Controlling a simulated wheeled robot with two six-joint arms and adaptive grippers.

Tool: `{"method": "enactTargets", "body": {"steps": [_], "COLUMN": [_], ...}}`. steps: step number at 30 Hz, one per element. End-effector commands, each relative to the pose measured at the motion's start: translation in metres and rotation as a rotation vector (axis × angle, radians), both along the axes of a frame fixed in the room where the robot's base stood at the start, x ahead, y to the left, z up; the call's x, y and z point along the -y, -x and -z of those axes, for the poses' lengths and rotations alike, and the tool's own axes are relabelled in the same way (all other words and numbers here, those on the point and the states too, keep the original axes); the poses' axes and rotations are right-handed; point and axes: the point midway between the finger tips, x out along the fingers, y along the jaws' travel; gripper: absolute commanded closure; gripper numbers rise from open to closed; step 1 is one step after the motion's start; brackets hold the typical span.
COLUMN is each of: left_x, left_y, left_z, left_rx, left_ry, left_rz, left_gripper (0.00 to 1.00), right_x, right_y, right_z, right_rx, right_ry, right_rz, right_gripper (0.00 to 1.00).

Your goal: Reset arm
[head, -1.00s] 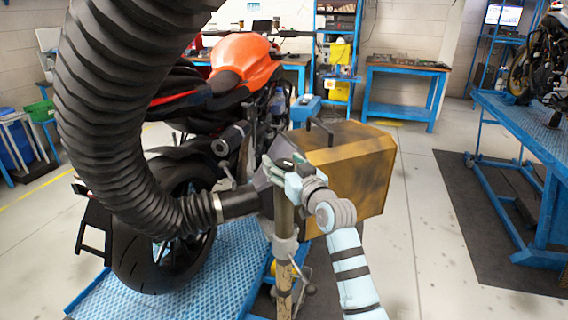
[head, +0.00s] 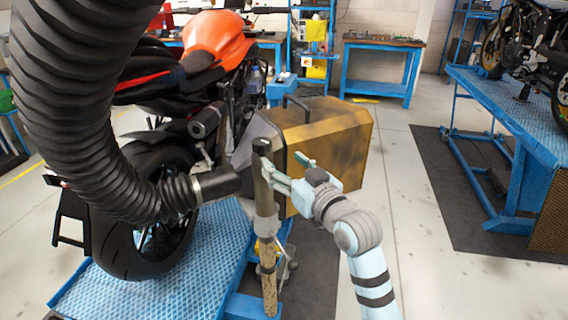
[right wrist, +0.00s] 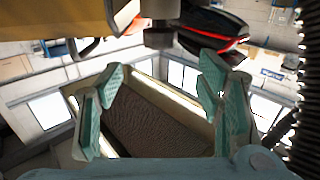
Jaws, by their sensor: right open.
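My right arm reaches in from the lower right of the head view. Its gripper (head: 288,172) is open, with its pale green fingers spread beside the upper part of a worn upright post (head: 265,205). I cannot tell whether a fingertip touches the post. My left gripper is not in view.
A yellow-brown box (head: 330,145) stands behind the gripper. An orange motorcycle (head: 215,45) stands on a blue lift (head: 150,290). Floor is clear at right, before another blue bench (head: 520,115).

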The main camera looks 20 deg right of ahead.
Motion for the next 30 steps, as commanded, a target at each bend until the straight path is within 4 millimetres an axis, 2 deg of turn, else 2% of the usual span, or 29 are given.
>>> {"method": "enactTargets", "body": {"steps": [4, 6, 8, 10, 11, 12, 14, 15, 18, 21, 24, 28, 29, 30], "left_x": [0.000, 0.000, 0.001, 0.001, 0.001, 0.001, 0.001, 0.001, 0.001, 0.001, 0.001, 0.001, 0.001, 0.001], "left_y": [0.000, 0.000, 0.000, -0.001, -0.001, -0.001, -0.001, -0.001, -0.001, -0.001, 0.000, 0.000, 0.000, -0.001], "left_z": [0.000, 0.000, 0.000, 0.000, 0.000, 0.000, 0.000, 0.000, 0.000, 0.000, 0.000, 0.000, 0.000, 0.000], "left_rx": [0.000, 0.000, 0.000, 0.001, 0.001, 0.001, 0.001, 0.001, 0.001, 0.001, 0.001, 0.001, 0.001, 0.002], "left_ry": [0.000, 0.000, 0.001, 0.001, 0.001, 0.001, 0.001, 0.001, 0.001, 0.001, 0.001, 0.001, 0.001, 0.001], "left_rz": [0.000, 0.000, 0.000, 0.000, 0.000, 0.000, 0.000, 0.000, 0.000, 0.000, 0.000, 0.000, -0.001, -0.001], "left_gripper": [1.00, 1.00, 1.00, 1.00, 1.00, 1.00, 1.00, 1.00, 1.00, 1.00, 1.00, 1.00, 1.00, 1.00], "right_x": [0.000, 0.000, 0.001, 0.003, 0.004, 0.006, 0.011, 0.014, 0.022, 0.030, 0.037, 0.045, 0.047, 0.049], "right_y": [0.000, 0.002, 0.009, 0.027, 0.039, 0.058, 0.093, 0.116, 0.173, 0.227, 0.278, 0.344, 0.358, 0.348], "right_z": [0.000, 0.009, 0.029, 0.071, 0.095, 0.127, 0.173, 0.199, 0.248, 0.281, 0.304, 0.322, 0.326, 0.348], "right_rx": [-0.001, -0.021, -0.073, -0.181, -0.242, -0.333, -0.473, -0.560, -0.746, -0.903, -1.044, -1.217, -1.255, -1.260], "right_ry": [0.000, 0.004, 0.014, 0.035, 0.048, 0.066, 0.095, 0.113, 0.149, 0.181, 0.209, 0.243, 0.252, 0.249], "right_rz": [0.000, 0.002, 0.007, 0.019, 0.026, 0.037, 0.054, 0.066, 0.093, 0.116, 0.139, 0.169, 0.176, 0.178], "right_gripper": [0.40, 0.40, 0.40, 0.40, 0.40, 0.40, 0.40, 0.40, 0.40, 0.40, 0.40, 0.40, 0.40, 0.40]}}
